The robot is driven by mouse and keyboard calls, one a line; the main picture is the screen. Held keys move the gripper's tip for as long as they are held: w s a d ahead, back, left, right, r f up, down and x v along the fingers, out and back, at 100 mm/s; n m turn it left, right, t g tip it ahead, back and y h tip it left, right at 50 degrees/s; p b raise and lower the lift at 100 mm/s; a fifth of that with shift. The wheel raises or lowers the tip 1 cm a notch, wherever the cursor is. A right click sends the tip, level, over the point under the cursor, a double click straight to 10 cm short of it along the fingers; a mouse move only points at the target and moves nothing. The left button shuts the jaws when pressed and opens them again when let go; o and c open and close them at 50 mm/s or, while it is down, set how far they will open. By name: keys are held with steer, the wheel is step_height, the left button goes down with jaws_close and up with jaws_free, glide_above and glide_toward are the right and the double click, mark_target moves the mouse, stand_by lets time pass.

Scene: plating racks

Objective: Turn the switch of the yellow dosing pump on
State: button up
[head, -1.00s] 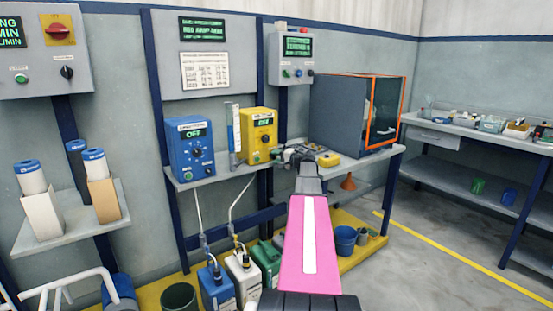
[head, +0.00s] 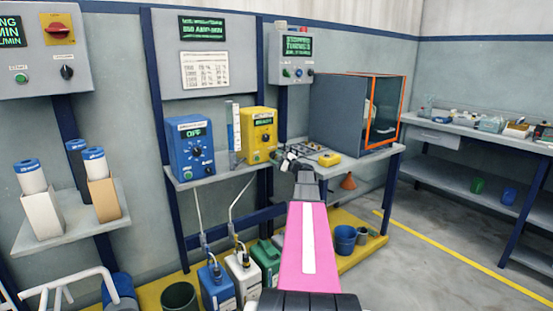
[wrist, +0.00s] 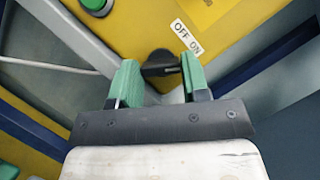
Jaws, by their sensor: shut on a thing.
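The yellow dosing pump (head: 259,140) stands on the wall shelf. Its display (head: 263,121) is lit green with a word longer than OFF, too small to read surely. In the wrist view its black switch knob (wrist: 160,64) sits below an OFF ON label (wrist: 187,36), its grip lying roughly level in the picture. My gripper (wrist: 159,78) is shut on this knob, one green finger at each side. In the head view my gripper (head: 290,158) is at the pump's lower right front, and it hides the switch there.
A blue pump (head: 190,155) showing OFF stands to the left, with a clear measuring tube between the pumps. A small yellow item (head: 329,159) and other parts lie on the bench to the right. A grey cabinet with an orange-edged door (head: 385,112) stands behind.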

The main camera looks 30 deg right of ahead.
steer(key=shift+f, duration=0.1)
stand_by(0.3)
steer(key=o, duration=0.9)
